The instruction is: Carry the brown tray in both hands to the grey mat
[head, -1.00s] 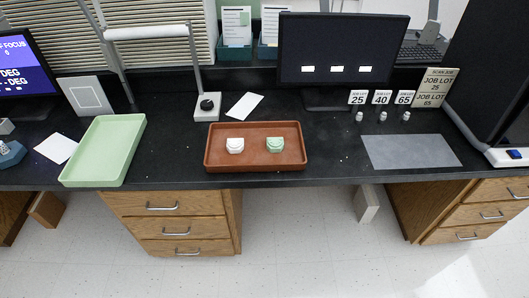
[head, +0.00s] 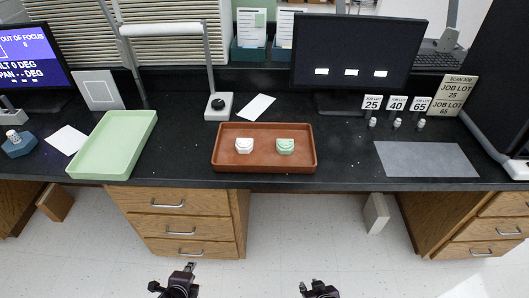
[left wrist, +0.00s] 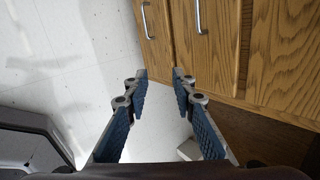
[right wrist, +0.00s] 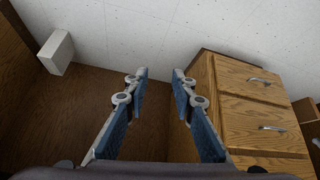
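The brown tray (head: 225,160) lies flat on the black bench near its front edge. A white dental model (head: 244,146) and a green one (head: 285,146) stand in it. The grey mat (head: 427,159) lies flat on the bench to the right of the tray, with nothing on it. My left gripper (head: 171,276) is low in front of the drawers, below the bench top; in the left wrist view (left wrist: 160,76) its fingers are apart and empty. My right gripper (head: 318,287) is also low, in front of the bench; in the right wrist view (right wrist: 159,75) its fingers are apart and empty.
A green tray (head: 83,173) lies left of the brown tray. A lamp base (head: 219,107) and white card (head: 256,107) are behind it. Small vials (head: 397,123) with number signs stand behind the mat. Bench top between brown tray and mat is clear.

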